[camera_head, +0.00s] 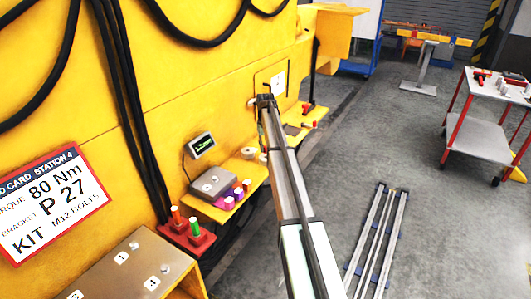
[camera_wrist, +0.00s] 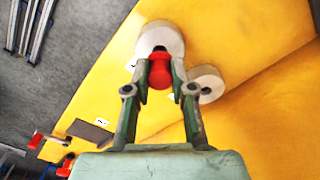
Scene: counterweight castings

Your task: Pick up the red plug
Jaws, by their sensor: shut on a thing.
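The red plug (camera_wrist: 160,73) is between my fingertips in the wrist view. My gripper (camera_wrist: 160,80) is shut on it, one finger on each side. Just beyond the plug is a pale round piece (camera_wrist: 173,33) with a dark spot at its near edge, in line with the plug. I cannot tell whether the plug still touches this piece or is clear of it. In the head view my arm reaches to the yellow shelf and hides the plug and my fingertips.
A second pale round piece (camera_wrist: 208,84) lies close to the right finger on the yellow shelf (camera_wrist: 235,120). In the head view, a grey box (camera_head: 213,183), purple pieces (camera_head: 237,191) and a red block with upright pegs (camera_head: 188,238) stand nearer. Metal rails (camera_head: 376,240) lie on the floor.

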